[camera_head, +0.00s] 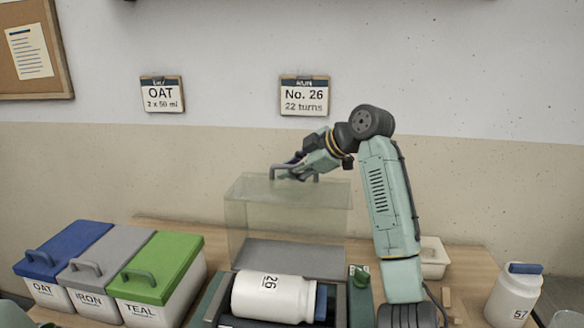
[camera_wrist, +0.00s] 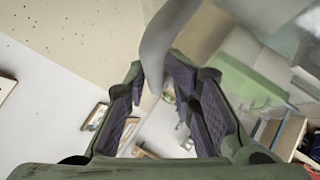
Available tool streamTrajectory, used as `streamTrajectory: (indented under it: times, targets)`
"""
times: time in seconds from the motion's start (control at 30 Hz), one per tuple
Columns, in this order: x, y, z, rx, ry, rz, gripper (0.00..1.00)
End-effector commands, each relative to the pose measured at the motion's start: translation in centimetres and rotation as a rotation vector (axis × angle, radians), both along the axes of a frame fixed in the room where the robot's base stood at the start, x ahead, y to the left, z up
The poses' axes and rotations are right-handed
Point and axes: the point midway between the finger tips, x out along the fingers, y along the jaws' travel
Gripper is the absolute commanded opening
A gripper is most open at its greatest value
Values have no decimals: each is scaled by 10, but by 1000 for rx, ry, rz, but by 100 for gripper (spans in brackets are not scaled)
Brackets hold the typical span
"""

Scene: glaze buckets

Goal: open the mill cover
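The mill cover (camera_head: 290,222) is a clear greenish box with a grey handle (camera_head: 312,174) on top. It stands upright behind the white jar marked 26 (camera_head: 270,297), which lies on its side on the mill (camera_head: 207,303) with nothing over it. In the wrist view the grey handle (camera_wrist: 154,62) curves down between the fingers of my gripper (camera_wrist: 160,95). The fingers are spread with gaps beside the handle. Whether one finger touches it is unclear.
Blue (camera_head: 65,247), grey (camera_head: 110,255) and green (camera_head: 165,265) lidded buckets stand at the left. A white jar marked 57 (camera_head: 513,297) and a white tray (camera_head: 434,262) are at the right. A green knob (camera_head: 360,275) sits on the mill's right side.

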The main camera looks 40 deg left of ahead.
Motion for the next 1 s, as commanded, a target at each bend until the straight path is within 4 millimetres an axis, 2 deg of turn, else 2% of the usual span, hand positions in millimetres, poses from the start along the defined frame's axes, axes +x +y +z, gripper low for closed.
streamTrajectory:
  times: [0.4,0.53,1.0]
  targets:
    - [1,-1,1,0,-1,-3,31]
    - [2,-9,8,2,-3,-4,31]
    - [5,-82,62,1,-2,-3,31]
